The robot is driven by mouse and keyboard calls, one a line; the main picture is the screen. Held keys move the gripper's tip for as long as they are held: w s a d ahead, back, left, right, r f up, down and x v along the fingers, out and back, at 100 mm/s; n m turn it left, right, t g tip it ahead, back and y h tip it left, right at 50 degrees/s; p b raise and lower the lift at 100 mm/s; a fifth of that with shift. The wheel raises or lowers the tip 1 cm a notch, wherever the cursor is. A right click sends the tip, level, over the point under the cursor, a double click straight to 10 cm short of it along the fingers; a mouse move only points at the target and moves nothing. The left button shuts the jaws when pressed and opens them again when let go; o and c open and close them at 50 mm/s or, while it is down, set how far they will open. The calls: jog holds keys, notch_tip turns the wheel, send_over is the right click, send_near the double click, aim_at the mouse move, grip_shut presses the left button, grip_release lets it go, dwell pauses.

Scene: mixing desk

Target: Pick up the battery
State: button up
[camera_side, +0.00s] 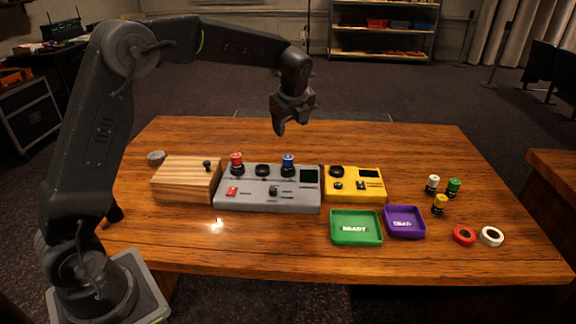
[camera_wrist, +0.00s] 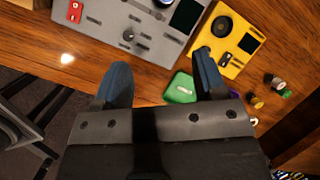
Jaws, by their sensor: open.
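No single object is clearly marked as the battery. Small cylinders with black lower parts stand on the right of the table: a white one (camera_side: 432,184), a green one (camera_side: 453,187) and a yellow one (camera_side: 439,205). They show small at the right of the wrist view, where the yellow one (camera_wrist: 256,102) is nearest. A red-topped cylinder (camera_side: 236,160) and a blue-topped cylinder (camera_side: 288,162) stand on the grey console (camera_side: 267,203). My gripper (camera_side: 291,122) is open and empty, above the console's back right, clear of everything. Its fingers (camera_wrist: 162,65) are apart in the wrist view.
A yellow device (camera_side: 370,191) stands right of the console, a wooden block (camera_side: 183,181) left of it. A green tray (camera_side: 335,239) and a purple tray (camera_side: 418,233) lie in front. A red ring (camera_side: 464,235) and white ring (camera_side: 491,236) lie right. The table's back is clear.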

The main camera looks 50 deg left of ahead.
aim_at(287, 156)
jog(key=w+a+f+m, duration=0.1)
jog(key=f, duration=0.3)
jog(key=w+a+f+m, duration=0.1)
jog(key=w+a+f, duration=0.1)
jog(key=f, duration=0.1)
jog(key=w+a+f+m, duration=0.1)
jog(key=w+a+f, duration=0.1)
jog(key=f, duration=0.2)
jog(key=shift+f+g, duration=0.3)
jog(key=shift+f, duration=0.05)
jog(key=shift+y, duration=0.3)
jog(key=shift+s+x, duration=0.15)
jog(key=shift+x, duration=1.4)
jog(key=shift+s+x, duration=0.1)
jog(key=shift+x, duration=1.45)
jog(key=shift+a, duration=0.1)
jog(key=c, duration=1.1)
jog(key=shift+r, duration=0.15)
jog(key=shift+r, duration=0.6)
notch_tip(287, 156, up, 3)
jog(key=shift+f, duration=0.15)
jog(key=s+a+r, duration=0.4)
jog(key=s+a, duration=0.1)
jog(key=s+a+r, duration=0.3)
jog(key=shift+s+a, duration=0.1)
jog(key=shift+a, duration=0.1)
